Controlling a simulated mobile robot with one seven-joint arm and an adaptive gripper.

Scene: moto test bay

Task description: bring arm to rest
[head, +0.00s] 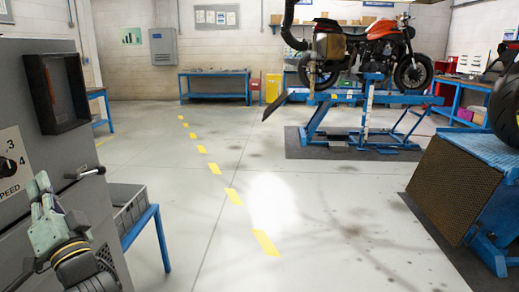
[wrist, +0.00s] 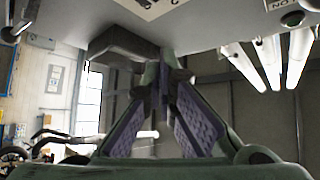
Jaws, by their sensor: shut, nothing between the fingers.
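My gripper (head: 43,186) is at the lower left of the head view, pointing up, with its pale green fingers close together. It is in front of the grey machine cabinet (head: 45,100) with the speed dial; a gap between them cannot be judged. In the wrist view, my gripper (wrist: 163,62) shows its two fingers with purple inner pads meeting toward the tips, empty. The grey cabinet surface also fills the top of the wrist view (wrist: 215,25).
A black-framed tray (head: 56,92) and a lever handle (head: 88,173) stick out from the cabinet near my gripper. A blue-legged table (head: 142,222) with a grey bin stands right of it. An orange motorcycle (head: 375,48) sits on a blue lift. The middle floor (head: 215,170) is clear.

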